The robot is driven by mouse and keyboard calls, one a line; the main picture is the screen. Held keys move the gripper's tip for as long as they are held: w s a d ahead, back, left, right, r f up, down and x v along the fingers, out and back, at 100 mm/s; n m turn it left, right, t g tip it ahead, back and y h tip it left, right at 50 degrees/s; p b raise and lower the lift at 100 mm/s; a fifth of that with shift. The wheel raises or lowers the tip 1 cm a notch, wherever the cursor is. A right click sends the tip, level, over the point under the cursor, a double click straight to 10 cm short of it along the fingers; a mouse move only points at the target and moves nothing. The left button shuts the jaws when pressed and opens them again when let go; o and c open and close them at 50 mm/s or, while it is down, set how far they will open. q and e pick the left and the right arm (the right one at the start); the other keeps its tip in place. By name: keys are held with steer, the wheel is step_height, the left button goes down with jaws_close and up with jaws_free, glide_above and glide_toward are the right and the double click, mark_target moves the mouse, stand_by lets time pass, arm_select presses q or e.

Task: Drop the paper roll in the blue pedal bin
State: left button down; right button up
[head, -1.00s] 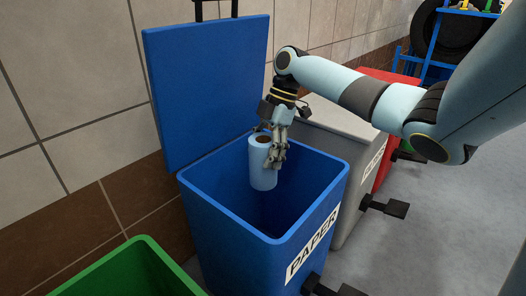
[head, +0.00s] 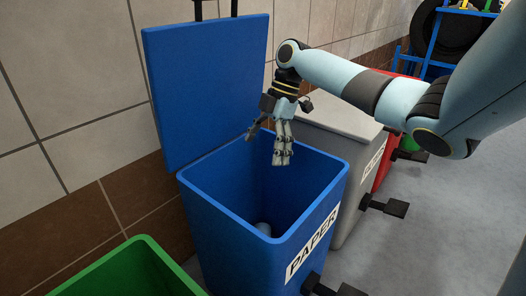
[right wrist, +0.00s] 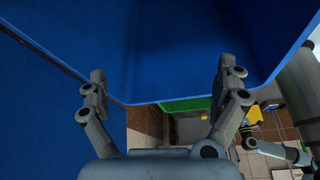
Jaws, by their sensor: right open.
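The blue pedal bin (head: 215,222) stands in the middle of the head view with its lid (head: 208,90) up and a PAPER label on its front. The paper roll (head: 263,229) lies low inside the bin; only a small pale part shows past the front rim. My right gripper (head: 268,148) is open and empty above the bin's back right part. In the right wrist view its two fingers (right wrist: 165,82) are spread with blue bin walls around them and nothing between them.
A green open bin (head: 140,262) is at the lower left. A grey bin (head: 345,150) with a closed lid and a red bin (head: 386,78) stand to the right. Black pedals (head: 390,207) stick out in front. A tiled wall is behind; the floor at right is clear.

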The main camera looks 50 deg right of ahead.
steer(key=v, duration=1)
steer(key=shift+r, duration=0.3)
steer(key=shift+s+d, duration=0.1)
steer(key=shift+d, duration=0.05)
